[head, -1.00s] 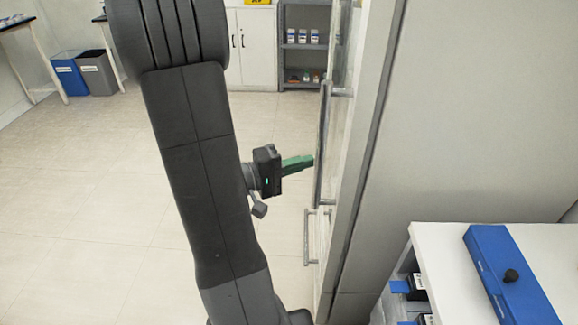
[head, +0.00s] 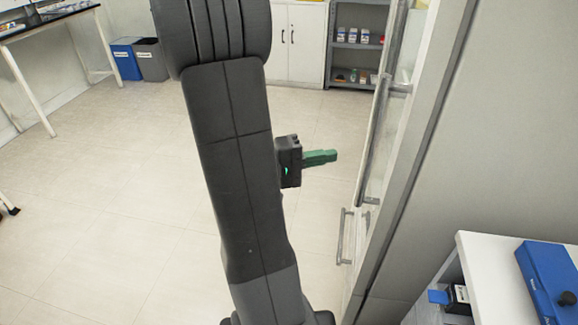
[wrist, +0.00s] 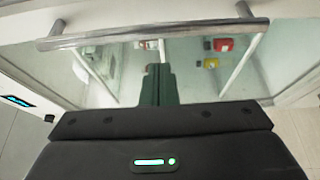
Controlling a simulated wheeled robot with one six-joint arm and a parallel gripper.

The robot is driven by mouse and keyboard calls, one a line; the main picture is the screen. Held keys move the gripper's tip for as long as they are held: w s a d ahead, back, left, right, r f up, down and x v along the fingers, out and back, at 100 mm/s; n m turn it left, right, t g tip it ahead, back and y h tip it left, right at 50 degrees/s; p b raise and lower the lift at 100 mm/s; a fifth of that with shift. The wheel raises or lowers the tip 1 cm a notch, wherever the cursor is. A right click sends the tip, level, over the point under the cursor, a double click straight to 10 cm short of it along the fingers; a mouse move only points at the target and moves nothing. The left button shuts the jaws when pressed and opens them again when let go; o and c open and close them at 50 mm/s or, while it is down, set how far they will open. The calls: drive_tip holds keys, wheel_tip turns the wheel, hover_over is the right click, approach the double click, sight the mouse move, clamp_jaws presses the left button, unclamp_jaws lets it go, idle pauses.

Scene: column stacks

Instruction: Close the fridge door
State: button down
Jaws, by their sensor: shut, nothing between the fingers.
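The fridge (head: 470,150) stands at the right of the head view, its grey side towards me. Its glass door (head: 398,125) shows almost edge-on, so I cannot tell whether a gap remains at its edge. The door has a long metal upper handle (head: 372,145) and a shorter lower handle (head: 344,238). My gripper (head: 334,156), with green fingers, is shut and empty, pointing at the door just left of the upper handle, apart from it. In the wrist view the shut fingers (wrist: 158,80) point at the glass, with a metal handle bar (wrist: 150,34) across the top.
A white-topped counter (head: 490,270) with a blue case (head: 550,280) is at the lower right. White cabinets (head: 297,45) and a grey shelf (head: 357,45) stand at the back. Blue and grey bins (head: 150,60) stand by a table (head: 40,25).

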drive_tip(key=s+a, duration=0.2)
drive_tip(key=a, duration=0.5)
drive_tip(key=shift+a+b, duration=0.3)
drive_tip(key=w+d+p, duration=0.1)
drive_tip(key=d+p, duration=0.1)
drive_tip(key=d, duration=1.1)
idle(0.4)
drive_tip(key=shift+f, duration=0.1)
